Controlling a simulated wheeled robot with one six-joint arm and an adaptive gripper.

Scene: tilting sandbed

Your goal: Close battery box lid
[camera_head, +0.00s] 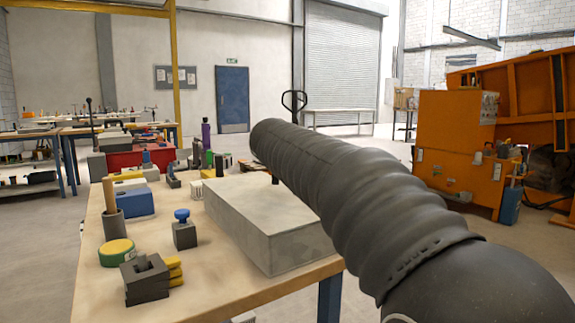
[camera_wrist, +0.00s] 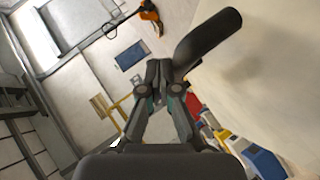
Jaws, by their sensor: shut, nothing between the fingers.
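I cannot make out a battery box or its lid for certain in either view. An orange machine (camera_head: 455,150) stands on the floor at the right in the head view, with a boxy cabinet and small fittings on its side. My gripper (camera_wrist: 158,72) is shut and empty in the wrist view, its fingertips together. A dark curved part shows just right of the fingertips, and I cannot tell whether they touch. In the head view my gripper is not visible; my ribbed dark arm crosses the right half and hides part of the scene.
A workbench (camera_head: 205,285) fills the lower left, bearing a large grey block (camera_head: 270,220), a blue box (camera_head: 133,203), a green-and-yellow round item (camera_head: 117,252) and a dark notched block (camera_head: 145,278). A blue door (camera_head: 232,98) is at the back. Floor is open between bench and orange machine.

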